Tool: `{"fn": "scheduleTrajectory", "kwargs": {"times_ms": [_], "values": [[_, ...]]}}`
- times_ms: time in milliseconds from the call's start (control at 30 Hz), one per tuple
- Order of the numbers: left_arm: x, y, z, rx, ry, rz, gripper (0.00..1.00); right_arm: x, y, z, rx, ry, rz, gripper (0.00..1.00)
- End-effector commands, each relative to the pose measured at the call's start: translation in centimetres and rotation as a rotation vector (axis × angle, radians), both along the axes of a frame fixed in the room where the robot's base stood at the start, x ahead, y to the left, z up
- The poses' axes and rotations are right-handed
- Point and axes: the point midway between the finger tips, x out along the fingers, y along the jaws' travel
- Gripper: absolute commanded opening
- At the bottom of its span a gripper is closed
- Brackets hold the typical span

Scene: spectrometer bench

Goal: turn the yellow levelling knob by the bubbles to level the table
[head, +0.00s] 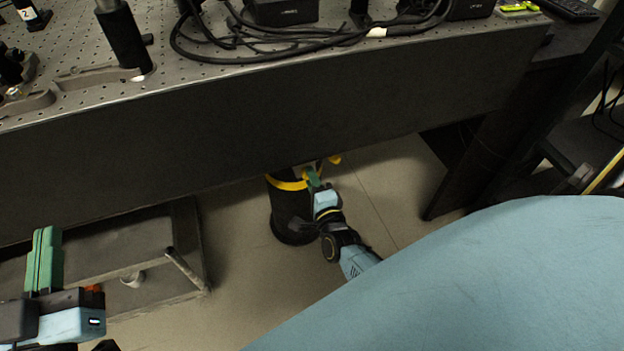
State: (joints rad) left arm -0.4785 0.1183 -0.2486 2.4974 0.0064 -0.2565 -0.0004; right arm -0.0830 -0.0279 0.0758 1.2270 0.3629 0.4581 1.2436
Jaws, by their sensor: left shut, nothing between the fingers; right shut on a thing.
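The yellow levelling knob (284,184) shows as a yellow ring around a black leg (290,215) under the table. A yellow lug (335,159) sticks out to its right. My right gripper (312,177) has its green fingers shut on the knob at its right side and hides part of it. My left gripper (46,258) is shut and empty at the lower left, away from the knob. Bright yellow-green items (518,8), perhaps the bubble levels, lie at the table's far right corner. They are too small to read.
The perforated table top (230,75) carries black posts (122,38), clamps and cables (260,58). Its deep front panel (250,125) overhangs the knob. A grey low frame (130,250) stands at lower left. A dark support (490,150) stands at right.

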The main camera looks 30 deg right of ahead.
Motion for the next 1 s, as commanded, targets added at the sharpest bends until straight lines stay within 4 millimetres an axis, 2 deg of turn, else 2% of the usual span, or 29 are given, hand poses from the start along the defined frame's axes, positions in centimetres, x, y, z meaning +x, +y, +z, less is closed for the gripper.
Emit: {"fn": "scheduleTrajectory", "kwargs": {"times_ms": [167,200,333,733,1000], "values": [[0.0,0.0,0.0,0.0,0.0,0.0,0.0,0.0,-0.1,0.0,0.0,0.0,-0.001,0.06],[0.0,0.0,0.0,0.0,0.0,0.0,0.0,0.0,-0.1,0.0,0.001,0.0,-0.001,0.34],[0.0,0.0,0.0,0.0,0.0,0.0,0.0,0.0,-0.1,0.0,0.001,0.0,-0.001,0.51],[0.1,0.0,-0.2,0.005,0.019,0.001,0.0,-0.4,0.1,0.0,0.002,0.001,0.0,0.51],[0.1,0.8,-4.2,0.078,0.258,0.019,0.0,-3.3,0.7,0.1,0.002,0.003,0.0,0.51]]}}
